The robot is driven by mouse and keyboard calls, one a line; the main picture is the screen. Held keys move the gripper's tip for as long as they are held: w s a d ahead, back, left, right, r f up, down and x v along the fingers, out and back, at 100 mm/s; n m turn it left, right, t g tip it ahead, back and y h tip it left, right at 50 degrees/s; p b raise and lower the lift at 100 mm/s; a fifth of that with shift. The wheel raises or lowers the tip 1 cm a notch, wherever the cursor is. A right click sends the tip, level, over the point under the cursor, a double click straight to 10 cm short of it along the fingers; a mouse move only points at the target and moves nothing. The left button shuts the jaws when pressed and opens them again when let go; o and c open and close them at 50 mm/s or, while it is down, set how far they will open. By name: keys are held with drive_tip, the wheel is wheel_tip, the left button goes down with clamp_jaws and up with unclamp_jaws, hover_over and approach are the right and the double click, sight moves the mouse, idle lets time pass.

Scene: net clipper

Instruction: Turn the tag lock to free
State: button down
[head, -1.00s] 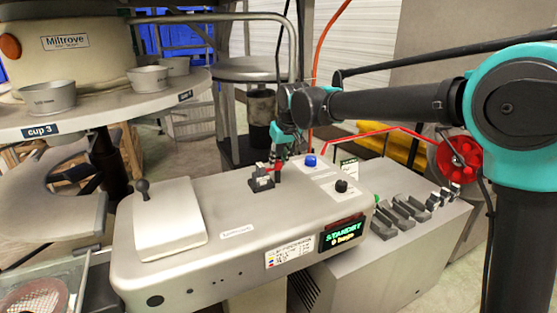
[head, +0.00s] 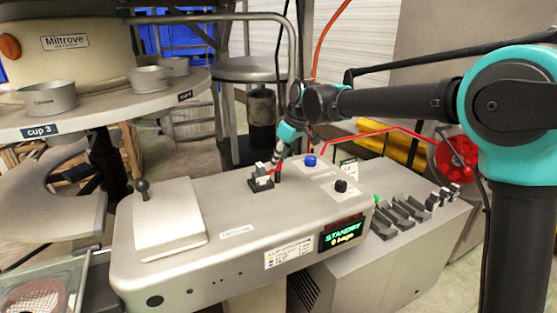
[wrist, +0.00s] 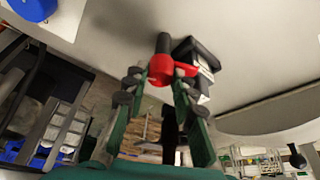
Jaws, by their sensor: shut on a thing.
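The tag lock shows as a red lever with a round red hub on a short dark post, in the head view (head: 276,171) and the wrist view (wrist: 162,69). It stands beside a black block holding pale tags (head: 261,178), also in the wrist view (wrist: 203,68). My gripper (head: 279,162) reaches down to it from behind. In the wrist view my gripper (wrist: 158,76) has its fingers on both sides of the red part, shut on it. The lever's exact angle is hard to read in the head view.
A blue button (head: 310,160) and a black knob (head: 341,186) sit right of the lock on the grey machine top. The display (head: 343,234) reads STANDBY, 0 bags. A hinged plate with a black ball handle (head: 142,187) is at left. A round table with cups (head: 110,118) stands behind left.

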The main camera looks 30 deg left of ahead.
drive_tip(key=n+g, duration=0.1)
drive_tip(key=n, duration=0.3)
drive_tip(key=n+g, duration=0.1)
drive_tip(key=n, duration=0.1)
drive_tip(key=shift+w+g, duration=0.25)
drive_tip(key=shift+g, duration=0.05)
drive_tip(key=n+g+h, duration=0.1)
drive_tip(key=n, duration=0.2)
drive_tip(key=n+h, duration=0.1)
drive_tip(key=n, duration=0.2)
drive_tip(key=shift+a+n+g, duration=0.15)
drive_tip(key=shift+n+g, duration=0.15)
drive_tip(key=shift+g, duration=0.1)
drive_tip(key=c, duration=1.2)
unclamp_jaws()
drive_tip(key=v, duration=1.2)
drive_tip(key=shift+w, duration=0.1)
